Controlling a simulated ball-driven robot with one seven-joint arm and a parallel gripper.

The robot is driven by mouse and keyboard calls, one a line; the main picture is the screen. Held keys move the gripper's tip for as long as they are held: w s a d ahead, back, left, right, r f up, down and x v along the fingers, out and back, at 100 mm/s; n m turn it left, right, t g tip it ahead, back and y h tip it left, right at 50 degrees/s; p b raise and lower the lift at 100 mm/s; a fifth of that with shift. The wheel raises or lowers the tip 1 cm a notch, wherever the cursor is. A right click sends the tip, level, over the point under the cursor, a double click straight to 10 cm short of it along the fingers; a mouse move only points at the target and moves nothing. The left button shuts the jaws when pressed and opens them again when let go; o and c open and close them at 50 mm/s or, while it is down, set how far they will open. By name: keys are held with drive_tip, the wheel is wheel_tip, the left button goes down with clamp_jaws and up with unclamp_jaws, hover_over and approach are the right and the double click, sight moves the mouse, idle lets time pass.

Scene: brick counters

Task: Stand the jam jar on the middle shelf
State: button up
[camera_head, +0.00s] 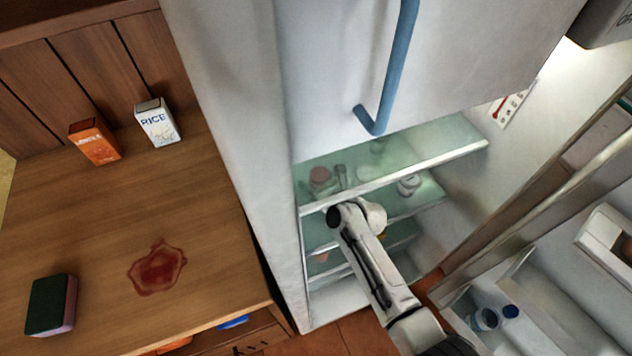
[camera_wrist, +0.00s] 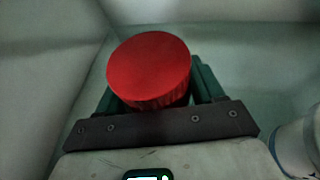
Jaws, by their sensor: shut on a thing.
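The jam jar shows its round red lid (camera_wrist: 148,68) from above in the wrist view; its body is hidden below the lid. My gripper (camera_wrist: 155,92) is shut on it, with a green finger on each side. In the head view my gripper (camera_head: 337,180) is inside the open fridge, seen dimly through the glass top shelf (camera_head: 440,150). The reddish jar lid (camera_head: 319,174) shows there too, near the fridge's left wall. The middle shelf (camera_head: 425,194) is glass and lies below the top one. I cannot tell whether the jar touches it.
A pale container (camera_head: 409,185) stands to the right inside the fridge; a pale rounded item also shows at the wrist view's right edge (camera_wrist: 300,145). The open fridge door (camera_head: 560,260) is at right. The counter (camera_head: 205,235) at left holds boxes, a sponge and a red spill.

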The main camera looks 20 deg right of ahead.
drive_tip(key=o, duration=1.5)
drive_tip(key=shift+c, duration=0.2)
drive_tip(key=p+v, duration=0.2)
drive_tip(key=v, duration=1)
drive_tip(key=shift+s, duration=0.1)
